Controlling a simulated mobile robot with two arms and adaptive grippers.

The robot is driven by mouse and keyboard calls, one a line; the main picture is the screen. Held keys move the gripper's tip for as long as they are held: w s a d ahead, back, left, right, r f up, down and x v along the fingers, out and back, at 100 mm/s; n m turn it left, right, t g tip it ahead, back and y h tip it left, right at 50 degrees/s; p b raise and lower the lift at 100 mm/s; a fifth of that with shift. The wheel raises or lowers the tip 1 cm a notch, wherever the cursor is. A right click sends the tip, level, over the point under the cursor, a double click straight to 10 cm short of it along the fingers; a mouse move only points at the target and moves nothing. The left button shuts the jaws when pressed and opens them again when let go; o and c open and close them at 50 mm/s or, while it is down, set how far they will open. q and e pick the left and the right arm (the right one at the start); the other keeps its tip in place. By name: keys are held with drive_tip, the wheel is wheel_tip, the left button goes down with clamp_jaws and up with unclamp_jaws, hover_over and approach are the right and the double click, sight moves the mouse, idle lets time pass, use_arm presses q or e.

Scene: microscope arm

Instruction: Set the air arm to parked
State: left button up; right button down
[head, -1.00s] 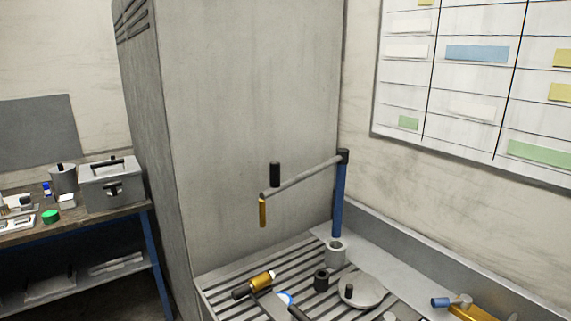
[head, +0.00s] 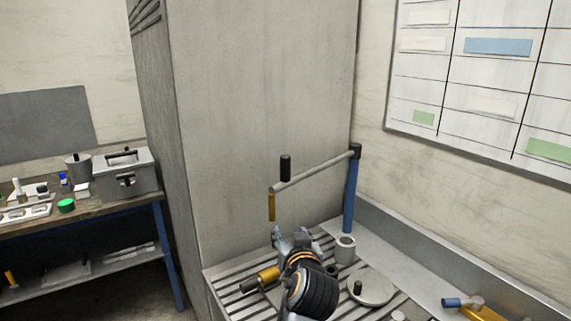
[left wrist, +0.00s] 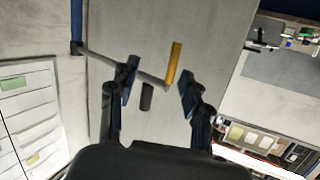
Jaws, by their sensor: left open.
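The air arm (head: 315,172) is a grey bar reaching left from the top of a blue post (head: 350,195). A black upright handle (head: 285,168) stands near its free end, and a brass nozzle (head: 271,205) hangs below that end. My left gripper (head: 277,232) is below the nozzle in the head view, with its fingers pointing up. In the left wrist view the gripper (left wrist: 158,82) is open and empty. The brass nozzle (left wrist: 173,63) and the black handle (left wrist: 146,96) appear between or beyond its fingers, apart from them. My right gripper is not in view.
The slatted bench (head: 225,285) holds a brass-and-black tool (head: 260,280), a grey cup (head: 345,249) and a round lidded disc (head: 370,288). A tall grey cabinet (head: 265,90) stands behind. A side table with a metal box (head: 125,175) is at left.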

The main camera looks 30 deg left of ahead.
sight(286, 164)
use_arm(q)
drive_tip(key=w+r+n+t+y, duration=0.1)
drive_tip(key=w+r+n+y, duration=0.15)
drive_tip(key=r, duration=0.95)
drive_tip(key=shift+m+t, duration=0.25)
drive_tip(key=shift+t, duration=0.05)
drive_tip(key=p+x, duration=0.2)
drive_tip(key=x, duration=0.2)
drive_tip(key=p+x, duration=0.2)
drive_tip(key=x, duration=0.2)
drive_tip(key=p+x, duration=0.2)
drive_tip(key=x, duration=0.2)
drive_tip(key=shift+w+a+f, duration=0.15)
drive_tip(key=shift+w+f, duration=0.15)
drive_tip(key=shift+w, duration=0.05)
drive_tip(key=shift+w+a+f, duration=0.1)
drive_tip(key=shift+w+a, duration=0.2)
drive_tip(key=shift+w, duration=0.05)
clamp_jaws()
drive_tip(key=shift+f, duration=0.1)
